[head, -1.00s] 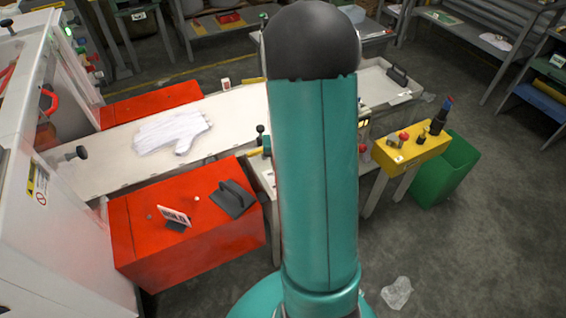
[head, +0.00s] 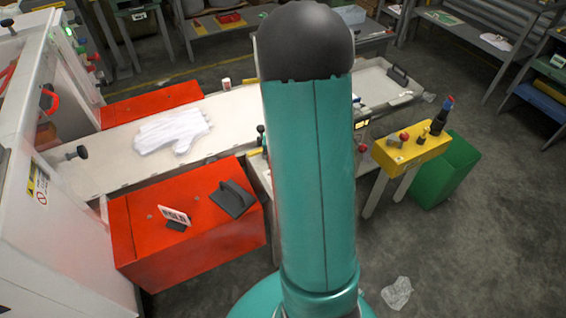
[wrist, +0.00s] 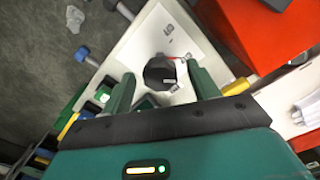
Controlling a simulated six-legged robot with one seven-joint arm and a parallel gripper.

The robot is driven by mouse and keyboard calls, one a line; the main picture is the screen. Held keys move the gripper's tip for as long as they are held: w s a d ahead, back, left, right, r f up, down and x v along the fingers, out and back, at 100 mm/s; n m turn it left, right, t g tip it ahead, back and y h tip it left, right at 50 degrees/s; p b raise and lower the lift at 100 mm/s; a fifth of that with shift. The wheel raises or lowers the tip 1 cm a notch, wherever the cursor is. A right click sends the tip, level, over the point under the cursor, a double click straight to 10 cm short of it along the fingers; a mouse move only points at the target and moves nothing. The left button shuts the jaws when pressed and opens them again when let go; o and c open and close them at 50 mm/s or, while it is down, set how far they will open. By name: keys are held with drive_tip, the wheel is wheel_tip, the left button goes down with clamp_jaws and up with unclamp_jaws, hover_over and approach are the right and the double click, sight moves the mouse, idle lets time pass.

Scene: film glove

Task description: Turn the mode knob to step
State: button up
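A dark round knob (wrist: 159,72) sits on a white panel (wrist: 150,42) in the wrist view. A small white mark shows on the knob's lower right, and a thin red line lies beside its upper right. I cannot read the panel markings. My gripper (wrist: 161,69) is open, with its two green fingers on either side of the knob and a visible gap to each. I cannot tell how far down over the knob the fingertips reach. In the head view my own arm hides the knob and the gripper.
A yellow box (head: 428,146) with red and black controls stands to the right, beside a green bin (head: 452,175). A red cabinet (head: 190,245) is at the left front. A white glove (head: 172,131) lies on the pale conveyor (head: 100,160).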

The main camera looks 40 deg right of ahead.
wheel_tip(320, 180, up, 14)
idle(0.7)
drive_tip(key=shift+f, duration=0.15)
